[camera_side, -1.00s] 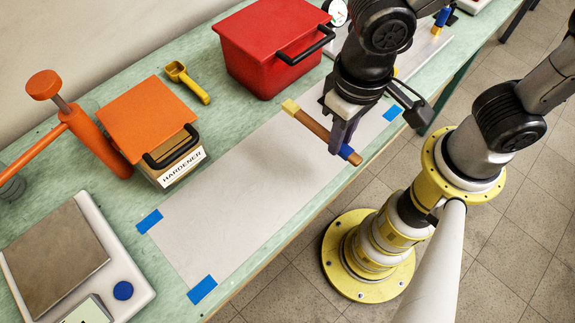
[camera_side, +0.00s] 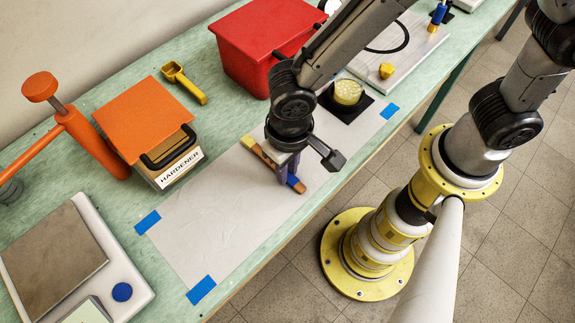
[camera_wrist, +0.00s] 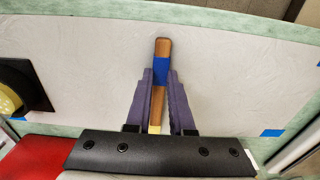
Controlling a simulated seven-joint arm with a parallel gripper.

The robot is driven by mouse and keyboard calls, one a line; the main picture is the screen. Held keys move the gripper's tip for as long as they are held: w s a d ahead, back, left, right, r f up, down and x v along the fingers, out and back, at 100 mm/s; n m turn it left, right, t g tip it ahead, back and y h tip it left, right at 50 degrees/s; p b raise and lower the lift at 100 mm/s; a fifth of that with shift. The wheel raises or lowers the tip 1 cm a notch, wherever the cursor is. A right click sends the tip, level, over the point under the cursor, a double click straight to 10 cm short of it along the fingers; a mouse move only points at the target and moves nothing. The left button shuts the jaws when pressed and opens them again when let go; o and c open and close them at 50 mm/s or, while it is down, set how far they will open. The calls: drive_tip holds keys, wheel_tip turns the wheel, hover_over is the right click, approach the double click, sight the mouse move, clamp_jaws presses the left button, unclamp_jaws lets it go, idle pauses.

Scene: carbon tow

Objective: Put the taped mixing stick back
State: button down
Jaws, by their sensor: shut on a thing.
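The mixing stick is wooden, with a band of blue tape near one end and a pale yellow tip at the other. In the side view the stick (camera_side: 264,157) lies across my gripper (camera_side: 288,179), its taped end toward the front right. My gripper is shut on the stick, low over the white sheet (camera_side: 210,228). I cannot tell whether the stick touches the sheet. In the wrist view the stick (camera_wrist: 162,50) runs between the two purple fingers of my gripper (camera_wrist: 161,90), and its yellow end is partly hidden by the gripper body.
A cup of yellow stuff (camera_side: 348,92) stands on a black square at the sheet's far end. Behind are a red bin (camera_side: 245,55), a yellow scoop (camera_side: 186,82) and the orange-lidded hardener box (camera_side: 145,120). A scale (camera_side: 75,255) stands front left. The sheet's left half is clear.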

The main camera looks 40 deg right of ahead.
drive_tip(key=shift+f, duration=0.1)
drive_tip(key=c, duration=0.8)
unclamp_jaws()
wheel_tip(320, 180, up, 12)
drive_tip(key=w+d+r+t+y, duration=0.1)
drive_tip(key=d+r, duration=0.3)
drive_tip(key=d, duration=0.3)
drive_tip(key=d+r+t, duration=0.1)
drive_tip(key=d+r, duration=0.2)
drive_tip(key=d, duration=0.5)
drive_tip(key=s+d+t, duration=0.1)
drive_tip(key=s+d, duration=0.1)
drive_tip(key=d, duration=0.2)
drive_tip(key=s+d+r+t, duration=0.1)
drive_tip(key=s+d, duration=0.2)
drive_tip(key=d, duration=0.1)
drive_tip(key=s+d+t+h, duration=0.1)
drive_tip(key=s+d, duration=0.1)
drive_tip(key=d, duration=0.2)
drive_tip(key=shift+s+r, duration=0.25)
drive_tip(key=shift+r, duration=0.1)
